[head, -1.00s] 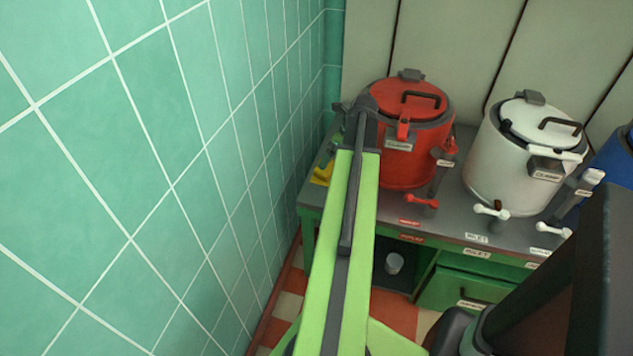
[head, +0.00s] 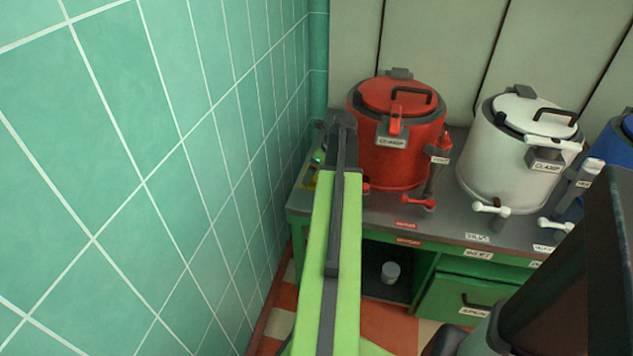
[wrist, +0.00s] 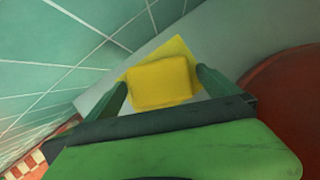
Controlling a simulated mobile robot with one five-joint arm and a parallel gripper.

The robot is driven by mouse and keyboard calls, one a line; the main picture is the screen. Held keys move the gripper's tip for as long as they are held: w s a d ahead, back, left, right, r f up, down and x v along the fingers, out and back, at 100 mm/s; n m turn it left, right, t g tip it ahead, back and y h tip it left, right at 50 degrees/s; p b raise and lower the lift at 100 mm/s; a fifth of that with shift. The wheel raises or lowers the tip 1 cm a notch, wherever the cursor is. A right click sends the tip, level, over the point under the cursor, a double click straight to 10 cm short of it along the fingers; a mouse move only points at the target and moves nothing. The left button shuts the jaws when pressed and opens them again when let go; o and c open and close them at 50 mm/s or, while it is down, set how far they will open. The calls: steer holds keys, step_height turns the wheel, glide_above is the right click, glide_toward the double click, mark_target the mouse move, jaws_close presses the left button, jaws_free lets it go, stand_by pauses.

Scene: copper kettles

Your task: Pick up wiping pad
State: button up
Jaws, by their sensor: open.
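The yellow wiping pad (wrist: 160,82) shows in the wrist view as a blocky pad above a flatter yellow surface, on the grey worktop. My gripper (wrist: 161,78) is open, with one finger on either side of the pad. I cannot tell whether the fingers touch it. In the head view my green arm reaches to the worktop's left end and hides most of that spot. Only a thin yellow sliver (head: 311,181) shows there, beside the arm.
A red kettle (head: 394,165) stands close to the right of my arm's end. A white kettle (head: 500,165) and a blue one (head: 612,150) stand further right on the worktop (head: 450,215). A green tiled wall (head: 200,150) is close on the left. A small cup (head: 390,272) sits on the shelf below.

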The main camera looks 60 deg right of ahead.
steer(key=c, duration=1.4)
step_height(320, 180, up, 10)
steer(key=p, duration=1)
